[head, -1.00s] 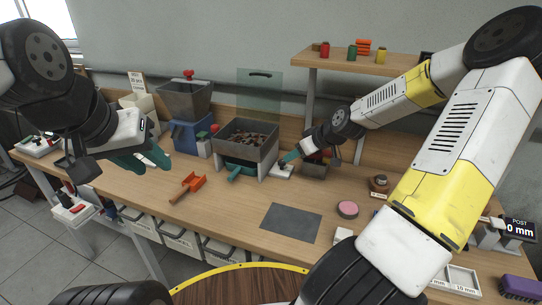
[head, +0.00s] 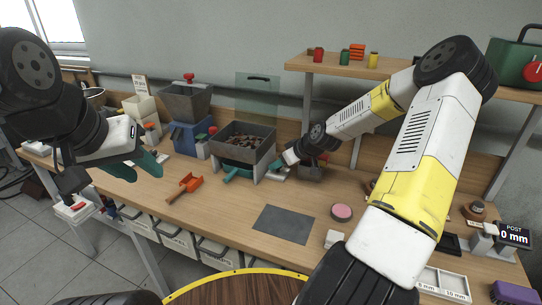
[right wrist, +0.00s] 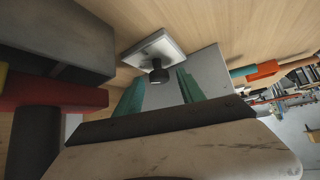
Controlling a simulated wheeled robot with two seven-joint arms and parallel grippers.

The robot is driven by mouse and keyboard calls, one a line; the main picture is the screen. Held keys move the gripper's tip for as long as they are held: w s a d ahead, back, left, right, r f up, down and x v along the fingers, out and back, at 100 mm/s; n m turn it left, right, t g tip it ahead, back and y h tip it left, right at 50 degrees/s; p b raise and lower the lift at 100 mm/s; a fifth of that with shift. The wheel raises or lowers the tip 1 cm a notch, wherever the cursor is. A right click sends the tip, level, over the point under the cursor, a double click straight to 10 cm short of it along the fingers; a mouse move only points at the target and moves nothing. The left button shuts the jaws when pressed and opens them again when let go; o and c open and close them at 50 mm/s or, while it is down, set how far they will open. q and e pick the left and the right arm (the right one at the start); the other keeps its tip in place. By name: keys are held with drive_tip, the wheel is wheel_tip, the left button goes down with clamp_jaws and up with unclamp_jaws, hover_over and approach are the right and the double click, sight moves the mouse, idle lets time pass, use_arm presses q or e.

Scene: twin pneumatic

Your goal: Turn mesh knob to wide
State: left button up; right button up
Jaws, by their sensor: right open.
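The mesh knob (right wrist: 158,73) is a small black cylinder on a pale square plate (right wrist: 150,48) in the right wrist view. My right gripper (right wrist: 158,88) is open, with one teal finger on each side of the knob in that view; I cannot tell whether either touches it. In the head view my right gripper (head: 282,166) is over the pale plate (head: 277,175), right of the sieve bin (head: 262,150), and hides the knob. My left gripper (head: 147,176) is open and empty at the left, above the bench.
An orange scoop (head: 185,186) and a grey mat (head: 284,224) lie on the wooden bench. A blue hopper machine (head: 188,136) stands left of the bin. A dark box (right wrist: 65,40) is close to my right gripper.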

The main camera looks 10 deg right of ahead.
clamp_jaws()
idle(0.4)
drive_tip(key=m+h, duration=0.1)
drive_tip(key=m+t+h, duration=0.1)
drive_tip(key=m, duration=0.1)
drive_tip(key=shift+a+r+m+h, duration=0.1)
drive_tip(key=shift+a+m+h, duration=0.2)
drive_tip(key=shift+a, duration=0.05)
drive_tip(key=shift+a+m+h, duration=0.1)
drive_tip(key=shift+m+h, duration=2)
drive_tip(key=shift+m, duration=0.5)
drive_tip(key=shift+s, duration=0.1)
